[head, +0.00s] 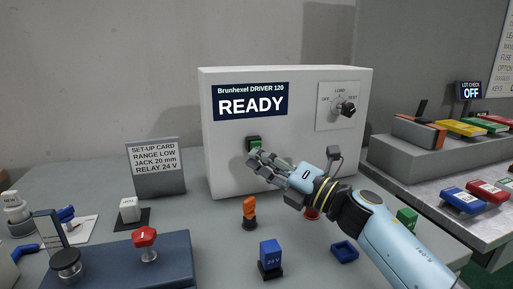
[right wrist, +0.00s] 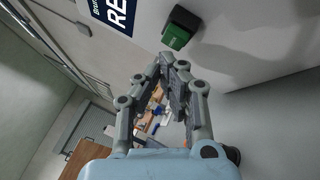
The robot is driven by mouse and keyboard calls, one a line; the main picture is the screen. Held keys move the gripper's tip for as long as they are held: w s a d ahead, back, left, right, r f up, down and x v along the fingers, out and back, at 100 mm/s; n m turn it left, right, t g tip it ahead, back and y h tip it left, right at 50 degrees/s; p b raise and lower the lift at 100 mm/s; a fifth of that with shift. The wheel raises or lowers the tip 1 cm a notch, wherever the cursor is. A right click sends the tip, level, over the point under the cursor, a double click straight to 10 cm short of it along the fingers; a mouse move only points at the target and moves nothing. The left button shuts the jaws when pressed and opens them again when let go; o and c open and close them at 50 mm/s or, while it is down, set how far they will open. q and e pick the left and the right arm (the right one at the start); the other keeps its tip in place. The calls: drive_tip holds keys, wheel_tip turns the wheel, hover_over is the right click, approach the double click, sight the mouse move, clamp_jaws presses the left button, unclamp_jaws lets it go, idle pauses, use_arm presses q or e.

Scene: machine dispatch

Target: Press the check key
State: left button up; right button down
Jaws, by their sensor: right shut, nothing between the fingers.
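The white machine (head: 290,160) has a lit display (head: 250,102) reading "Brunhexel DRIVER 120 READY". A green key in a dark housing (head: 253,142) sits on its front below the display. My right gripper (head: 257,161) is shut and empty, its fingertips just below the key. In the right wrist view the green key (right wrist: 177,35) shows just beyond the fingertips (right wrist: 167,58), with a small gap in the picture. I cannot tell whether they touch. No lettering on the key is readable. A rotary knob (head: 346,107) marked OFF, LOAD, TEST is at the machine's upper right. My left gripper is not in view.
A set-up card (head: 156,167) stands left of the machine. An orange part (head: 249,209), a blue 24 V block (head: 270,257) and a blue holder (head: 344,251) lie in front.

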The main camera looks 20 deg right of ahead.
drive_tip(key=shift+w, duration=0.15)
idle(0.3)
drive_tip(key=shift+w, duration=0.3)
drive_tip(key=shift+w+b, duration=0.3)
drive_tip(key=shift+w, duration=0.2)
idle(0.6)
drive_tip(key=shift+s, duration=0.1)
drive_tip(key=shift+s+p, duration=0.45)
drive_tip(key=shift+s, duration=0.4)
drive_tip(key=shift+s+d+p, duration=0.1)
drive_tip(key=shift+s+p, duration=0.7)
drive_tip(key=shift+s, duration=1.75)
